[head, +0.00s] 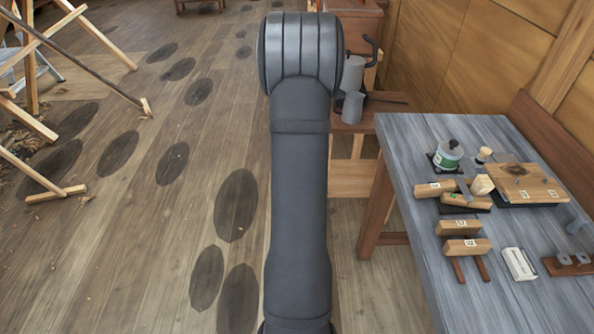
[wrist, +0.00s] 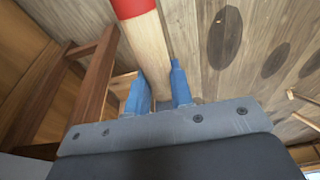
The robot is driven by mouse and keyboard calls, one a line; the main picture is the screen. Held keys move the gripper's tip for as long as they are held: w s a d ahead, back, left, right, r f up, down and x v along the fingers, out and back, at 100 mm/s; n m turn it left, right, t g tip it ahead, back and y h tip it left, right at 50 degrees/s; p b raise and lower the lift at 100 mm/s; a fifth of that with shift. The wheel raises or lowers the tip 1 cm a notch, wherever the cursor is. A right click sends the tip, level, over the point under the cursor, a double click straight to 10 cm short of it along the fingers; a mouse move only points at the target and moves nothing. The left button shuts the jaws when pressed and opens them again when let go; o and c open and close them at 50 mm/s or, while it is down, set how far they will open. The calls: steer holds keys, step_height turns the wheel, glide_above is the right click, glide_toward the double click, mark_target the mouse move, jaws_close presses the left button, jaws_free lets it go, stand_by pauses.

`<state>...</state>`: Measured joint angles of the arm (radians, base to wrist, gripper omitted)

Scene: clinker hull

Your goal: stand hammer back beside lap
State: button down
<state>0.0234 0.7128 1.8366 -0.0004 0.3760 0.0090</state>
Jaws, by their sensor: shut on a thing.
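In the wrist view, my gripper (wrist: 160,85) has its two blue fingers on either side of a pale wooden handle with a red band, which I take to be the hammer (wrist: 150,47). It is shut on the handle, which runs up out of the picture. The hammer's head is not in view. In the head view, my own arm hides the gripper and the hammer. I cannot tell for sure which thing is the lap; paired wooden blocks (head: 463,248) lie on the grey-blue bench (head: 423,152).
The bench also holds a green-labelled can (head: 447,155), a wooden board (head: 523,184), a white item (head: 519,264) and a rack (head: 570,264). A wooden stand (head: 357,178) with grey cylinders is behind my arm. Wooden trestles (head: 35,90) stand at left. The plank floor between is open.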

steer(key=w+d+r+m, duration=0.2)
steer(key=d+r, duration=0.3)
steer(key=d, duration=0.3)
steer(key=w+d+r+m+h, duration=0.1)
steer(key=d+r+m, duration=0.1)
steer(key=d+r, duration=0.45)
steer(key=w+d+r+m, duration=0.2)
steer(key=d+r+m, duration=0.1)
steer(key=d, duration=0.7)
steer(key=s+d+r+m, duration=0.1)
steer(key=s+d+r, duration=0.1)
steer(key=s+d, duration=0.2)
steer(key=s+d+r+m+g, duration=0.1)
steer(key=s+d+r+m, duration=0.1)
steer(key=d, duration=0.9)
steer(key=s+d+r+m, duration=0.2)
steer(key=s+d+r, duration=0.2)
steer(key=d, duration=0.4)
steer(key=shift+s+g, duration=0.4)
steer(key=shift+s, duration=0.5)
steer(key=s+d+m, duration=0.4)
steer(key=s+d, duration=0.8)
steer(key=s, duration=0.2)
steer(key=shift+d+f, duration=0.2)
steer(key=shift+f, duration=3.3)
steer(key=shift+f, duration=0.5)
steer(key=c, duration=1.2)
jaws_free()
